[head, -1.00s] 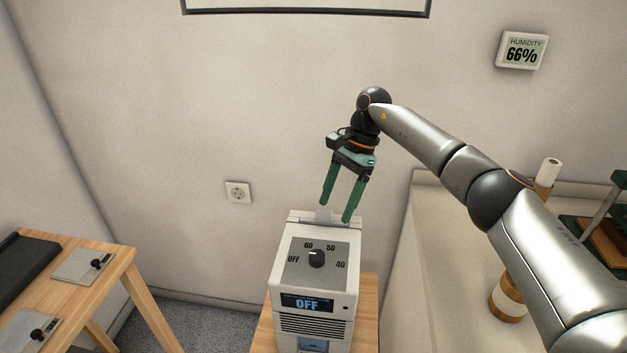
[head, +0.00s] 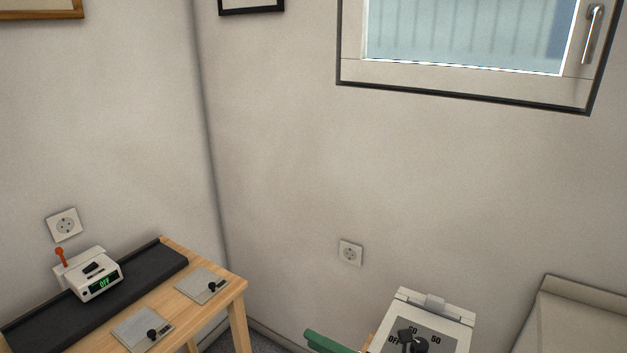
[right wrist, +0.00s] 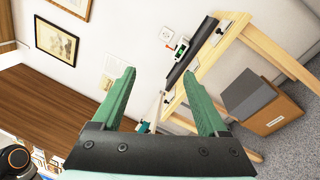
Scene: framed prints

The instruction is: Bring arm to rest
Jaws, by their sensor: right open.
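My right gripper (right wrist: 159,75) is open in the right wrist view, its two green fingers apart with nothing held between them. In the head view only a green finger of it (head: 330,343) shows at the bottom edge, left of the white dial device (head: 437,309). The rest of that gripper is cut off by the frame. The device's top carries a grey panel with a dark knob and the marks OFF, 60 and 50; its front is out of frame. I do not make out my left gripper in either view.
A wooden table (head: 236,289) at the left bears a black mat (head: 150,277), a small white device (head: 94,273) reading OFF, and two grey plates with black clamps. A pale counter (head: 585,318) is at the lower right. A window (head: 465,35) is above.

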